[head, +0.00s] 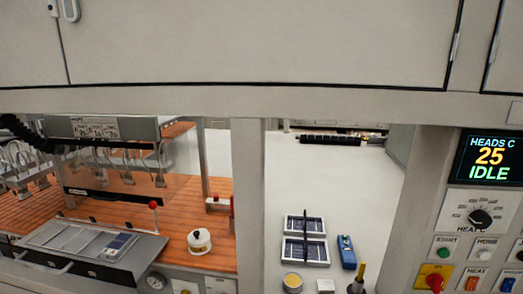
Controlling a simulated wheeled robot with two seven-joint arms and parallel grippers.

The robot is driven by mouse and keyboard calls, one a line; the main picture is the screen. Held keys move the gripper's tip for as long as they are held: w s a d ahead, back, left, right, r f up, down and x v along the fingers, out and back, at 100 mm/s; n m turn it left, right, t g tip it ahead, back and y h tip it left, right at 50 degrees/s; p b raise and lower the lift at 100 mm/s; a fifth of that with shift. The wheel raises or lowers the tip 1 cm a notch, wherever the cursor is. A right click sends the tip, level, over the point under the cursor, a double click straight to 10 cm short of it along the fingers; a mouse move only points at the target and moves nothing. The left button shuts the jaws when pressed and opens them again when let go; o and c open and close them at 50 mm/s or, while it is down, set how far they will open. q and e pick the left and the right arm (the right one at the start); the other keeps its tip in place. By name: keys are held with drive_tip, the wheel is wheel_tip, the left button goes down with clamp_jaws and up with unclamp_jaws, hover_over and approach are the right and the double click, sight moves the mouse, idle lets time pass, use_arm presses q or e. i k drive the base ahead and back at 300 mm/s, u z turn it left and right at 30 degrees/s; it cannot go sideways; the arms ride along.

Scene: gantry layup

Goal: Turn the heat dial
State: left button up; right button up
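The heat dial (480,217) is a black round knob on a white scale plate, on the control panel at the right of the head view. The word HEAT is partly legible below it. The display (489,158) above it reads HEADS C, 25, IDLE. Neither of my grippers shows in this view.
Below the dial sit a green START button (443,253), a white HOME button (484,255), a red knob on yellow (435,279) and coloured rocker switches. A vertical post (248,190) divides the opening. A blue tool (347,251) and dark framed panels (304,236) lie on the pale surface.

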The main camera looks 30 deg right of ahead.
sight(479, 219)
drive_tip(key=z, duration=2.5)
